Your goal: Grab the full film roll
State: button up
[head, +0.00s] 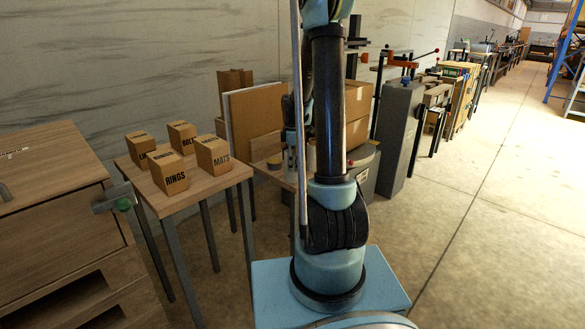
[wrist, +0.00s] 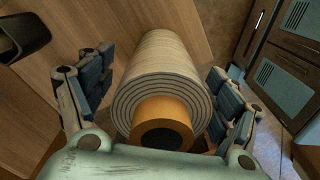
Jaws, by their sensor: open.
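The film roll (wrist: 172,58) fills the middle of the wrist view, thickly wound with pale film around an orange core (wrist: 160,110) with a dark hole. It lies along the view, one end toward me, over a wooden surface. My gripper (wrist: 160,72) is open, with blue-padded fingers on the left and right of the roll. A gap shows on the left; on the right the fingers look very close, and I cannot tell whether they touch. In the head view my arm hides most of this area, and I cannot make out the roll.
A small table (head: 198,186) at left holds several labelled boxes, including one marked RINGS (head: 169,174). A wooden cabinet (head: 60,215) stands at far left. Cardboard boxes (head: 357,118) and a grey cabinet (head: 398,140) stand behind my arm. The floor (head: 480,230) at right is clear.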

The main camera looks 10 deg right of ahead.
jog(key=shift+f, duration=0.3)
jog(key=c, duration=1.4)
jog(key=shift+r, duration=0.1)
